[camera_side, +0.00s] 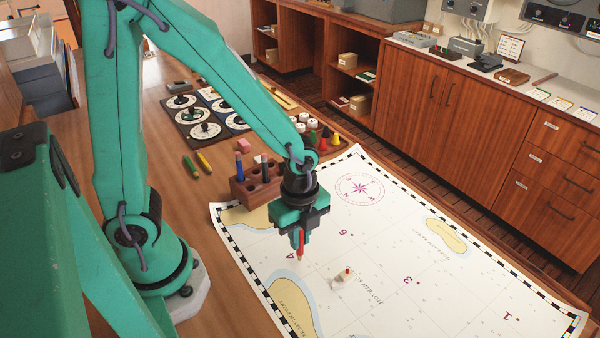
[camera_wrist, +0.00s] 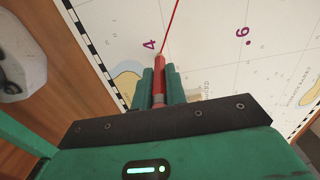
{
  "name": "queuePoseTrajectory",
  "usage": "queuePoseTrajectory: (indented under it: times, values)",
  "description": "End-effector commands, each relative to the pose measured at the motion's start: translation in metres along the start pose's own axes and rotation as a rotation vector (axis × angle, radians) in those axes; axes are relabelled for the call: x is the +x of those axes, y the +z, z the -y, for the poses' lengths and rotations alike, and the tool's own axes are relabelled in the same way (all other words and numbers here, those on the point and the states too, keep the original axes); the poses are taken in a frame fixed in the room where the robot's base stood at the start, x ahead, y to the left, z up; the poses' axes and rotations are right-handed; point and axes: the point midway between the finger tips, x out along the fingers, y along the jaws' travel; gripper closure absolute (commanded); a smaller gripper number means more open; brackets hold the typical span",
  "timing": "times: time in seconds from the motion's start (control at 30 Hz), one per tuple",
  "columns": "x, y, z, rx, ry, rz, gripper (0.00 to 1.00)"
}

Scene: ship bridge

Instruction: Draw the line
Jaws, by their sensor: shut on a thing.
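My gripper (camera_side: 300,245) is shut on a red pencil (camera_side: 301,247), held point down over the white sea chart (camera_side: 470,290). The pencil also shows between the fingers in the wrist view (camera_wrist: 159,76). Its tip is beside the magenta number 4 (camera_wrist: 149,45); I cannot tell whether it touches the paper. A thin straight red line (camera_wrist: 171,25) runs from near the tip to the top edge of the wrist view. I cannot make this line out in the side view. The numbers 6 (camera_side: 343,233), 3 (camera_side: 407,280) and 1 (camera_side: 507,317) are printed elsewhere on the chart.
A wooden pencil block (camera_side: 243,190) stands at the chart's upper left edge. The chart's right part is clear.

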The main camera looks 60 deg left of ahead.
Motion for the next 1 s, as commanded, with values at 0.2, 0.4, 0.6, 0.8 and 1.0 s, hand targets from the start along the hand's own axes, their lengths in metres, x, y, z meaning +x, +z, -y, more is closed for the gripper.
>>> queuePoseTrajectory:
  times: [0.2,0.4,0.6,0.8,1.0]
  values:
    - [0.0,0.0,-0.001,0.0,0.002,0.001,1.0]
    - [-0.005,0.0,0.0,0.0,-0.001,0.0,1.0]
    - [-0.015,0.0,0.001,0.0,-0.002,-0.001,1.0]
    - [-0.025,0.0,0.001,0.0,-0.002,-0.001,1.0]
    - [-0.035,0.0,0.0,0.0,-0.001,0.0,1.0]
